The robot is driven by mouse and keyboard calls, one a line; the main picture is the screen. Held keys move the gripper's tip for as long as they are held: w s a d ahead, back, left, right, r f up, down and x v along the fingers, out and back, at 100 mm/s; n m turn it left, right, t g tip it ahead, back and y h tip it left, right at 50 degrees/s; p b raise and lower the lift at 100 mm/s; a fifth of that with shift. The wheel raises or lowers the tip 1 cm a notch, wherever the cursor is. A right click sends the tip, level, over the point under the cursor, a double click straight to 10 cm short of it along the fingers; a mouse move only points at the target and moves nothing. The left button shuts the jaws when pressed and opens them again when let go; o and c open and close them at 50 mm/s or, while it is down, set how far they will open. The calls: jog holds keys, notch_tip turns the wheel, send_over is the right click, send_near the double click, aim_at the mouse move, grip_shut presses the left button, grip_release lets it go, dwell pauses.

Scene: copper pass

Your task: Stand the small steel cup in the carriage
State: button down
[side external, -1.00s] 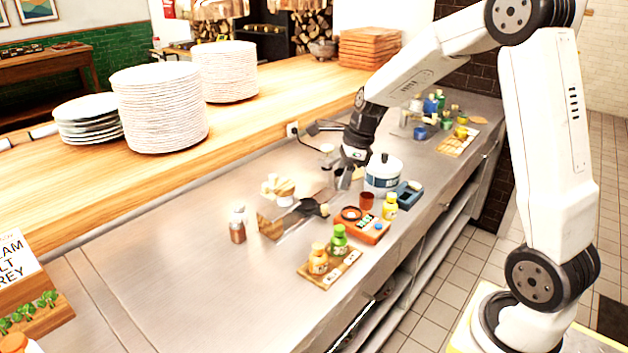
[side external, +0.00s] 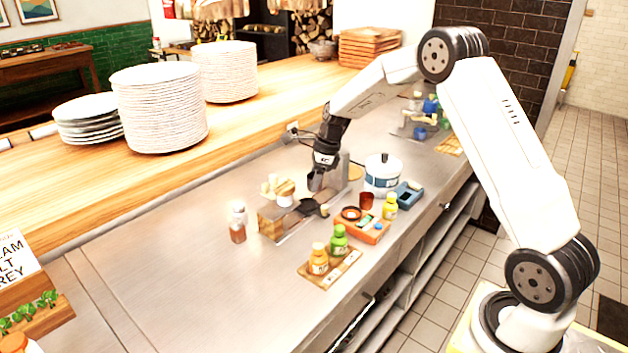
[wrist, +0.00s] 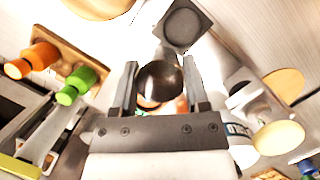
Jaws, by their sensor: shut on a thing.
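My gripper (side external: 316,186) is above the steel counter, just over the metal rail fixture. In the wrist view its two fingers (wrist: 160,88) close on the sides of a small dark, shiny round cup (wrist: 160,78), which seems to be the steel cup. In the side view the cup is mostly hidden by the fingers. The carriage appears to be the dark square holder (wrist: 183,26) with a round recess, beyond the cup in the wrist view. In the side view it is the dark piece (side external: 309,207) on the rail, just below my gripper. The recess looks empty.
A white pot (side external: 382,178), an orange tray (side external: 372,236) and a blue box (side external: 407,195) stand right of the rail. Bottles stand on a wooden board (side external: 330,272) in front. A shaker (side external: 238,225) is at left. The counter's left side is clear.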

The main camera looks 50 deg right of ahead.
aim_at(303, 206)
jog(key=shift+w+d+f, duration=0.2)
jog(key=shift+w+f, duration=0.55)
jog(key=shift+f, duration=0.15)
jog(key=shift+w+d+f, duration=0.15)
jog(key=shift+w+f, duration=0.55)
jog(key=shift+f, duration=0.15)
jog(key=shift+w+f, duration=0.3)
jog(key=shift+f, duration=1.55)
jog(key=shift+f, duration=0.15)
jog(key=shift+c, duration=0.4)
grip_release()
jog(key=v, duration=1.2)
